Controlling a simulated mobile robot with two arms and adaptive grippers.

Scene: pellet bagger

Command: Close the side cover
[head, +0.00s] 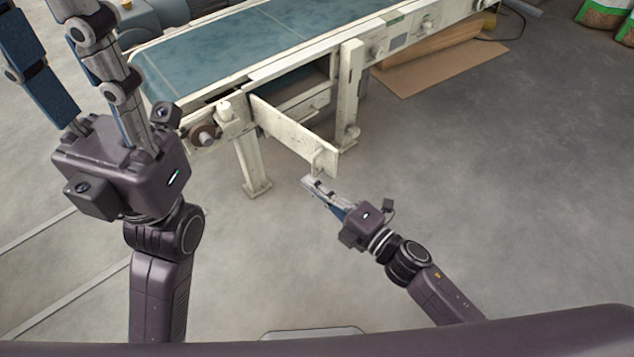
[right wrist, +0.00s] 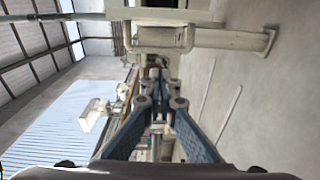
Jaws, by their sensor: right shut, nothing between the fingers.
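The side cover (head: 288,128) is a long, flat, cream panel. It stands swung out from the side of the conveyor frame, hinged near the frame's left leg, with a small upright tab (head: 325,160) at its free end. My right gripper (head: 308,184) is shut and empty, just below and in front of that free end; whether it touches is unclear. In the right wrist view its fingers (right wrist: 158,78) meet in front of cream machine parts. My left gripper (head: 42,22) is at the far left with its fingers spread, the tips near or past the top edge.
The conveyor with its blue-green belt (head: 225,45) runs across the back on cream legs (head: 348,95). The grey floor right of the cover is clear.

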